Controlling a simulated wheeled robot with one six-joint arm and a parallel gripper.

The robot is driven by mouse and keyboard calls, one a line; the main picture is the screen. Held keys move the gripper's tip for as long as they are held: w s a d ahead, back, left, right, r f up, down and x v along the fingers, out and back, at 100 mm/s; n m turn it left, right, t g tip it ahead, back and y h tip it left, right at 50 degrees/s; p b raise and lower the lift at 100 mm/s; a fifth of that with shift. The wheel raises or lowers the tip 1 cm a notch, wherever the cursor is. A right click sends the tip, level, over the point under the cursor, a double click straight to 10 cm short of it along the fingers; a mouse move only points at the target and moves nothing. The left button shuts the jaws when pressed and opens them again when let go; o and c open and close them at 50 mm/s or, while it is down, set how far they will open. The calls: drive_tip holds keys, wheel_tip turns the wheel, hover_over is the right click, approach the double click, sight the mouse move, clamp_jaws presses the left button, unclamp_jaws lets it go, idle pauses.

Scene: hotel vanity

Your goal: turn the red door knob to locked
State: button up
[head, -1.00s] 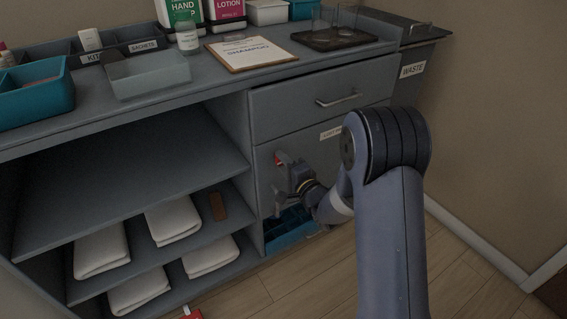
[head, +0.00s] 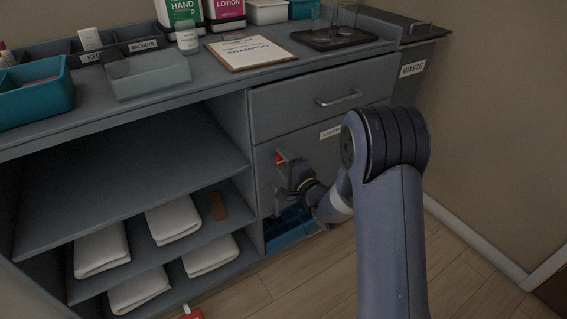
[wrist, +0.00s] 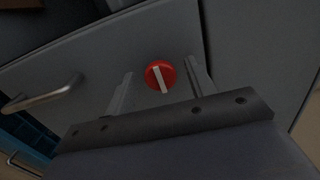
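The red door knob (wrist: 154,84) is a round disc with a white bar across it, on the grey cabinet door (wrist: 110,62). In the wrist view the bar stands steep, its top leaning slightly left. The knob also shows in the head view (head: 279,158) as a small red patch, partly hidden by my gripper. My gripper (wrist: 160,80) is open, one finger to each side of the knob in the wrist view, with gaps between. In the head view my gripper (head: 284,171) is close to the door, at and just below the knob. I cannot tell its exact distance from the door.
A drawer with a bar handle (head: 339,98) sits above the door. A door handle (wrist: 45,98) is left in the wrist view. Open shelves with folded white towels (head: 173,219) are left; a blue bin (head: 290,236) is below. Floor at right is clear.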

drive_tip(key=v, duration=1.1)
drive_tip(key=shift+p, duration=0.45)
drive_tip(key=shift+w, duration=0.2)
drive_tip(key=b+x, duration=0.1)
drive_tip(key=x, duration=0.9)
drive_tip(key=shift+w+a, duration=0.25)
drive_tip(key=shift+a, duration=0.05)
drive_tip(key=shift+s, duration=0.1)
